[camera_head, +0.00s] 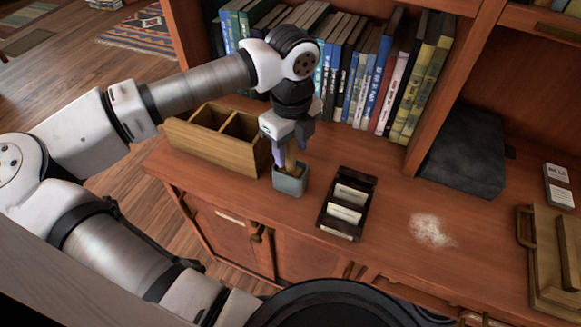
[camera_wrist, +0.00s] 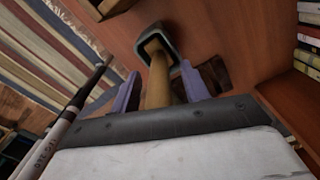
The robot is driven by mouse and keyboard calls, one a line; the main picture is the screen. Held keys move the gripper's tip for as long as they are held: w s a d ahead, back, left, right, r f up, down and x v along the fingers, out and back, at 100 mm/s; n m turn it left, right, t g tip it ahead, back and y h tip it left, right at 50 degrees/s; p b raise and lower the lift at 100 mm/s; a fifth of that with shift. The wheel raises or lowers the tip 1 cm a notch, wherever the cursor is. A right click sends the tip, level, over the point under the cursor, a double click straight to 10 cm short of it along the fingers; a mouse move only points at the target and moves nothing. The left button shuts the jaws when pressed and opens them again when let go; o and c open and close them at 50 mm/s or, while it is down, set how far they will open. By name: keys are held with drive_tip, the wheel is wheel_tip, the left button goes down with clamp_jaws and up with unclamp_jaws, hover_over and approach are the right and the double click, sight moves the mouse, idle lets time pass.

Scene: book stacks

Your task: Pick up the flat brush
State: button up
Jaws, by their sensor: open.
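A flat brush stands in a small grey-blue cup (camera_head: 289,184) on the wooden desk. Only its light-brown wooden handle (camera_wrist: 158,82) shows clearly; its other end is hidden in the cup, whose rim is in the wrist view (camera_wrist: 172,40). In the head view the handle (camera_head: 291,158) rises from the cup to my gripper. My gripper (camera_head: 288,150) is above the cup, pointing down. In the wrist view its purple fingers (camera_wrist: 163,92) are spread, one on each side of the handle, with gaps visible beside it.
A wooden compartment box (camera_head: 215,136) stands just left of the cup, and a dark card tray (camera_head: 347,203) to the right. A row of books (camera_head: 365,85) lines the shelf behind. White powder (camera_head: 431,230) lies on the desk further right, near a dark grey box (camera_head: 463,150).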

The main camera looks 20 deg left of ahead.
clamp_jaws()
drive_tip(key=shift+r, duration=0.1)
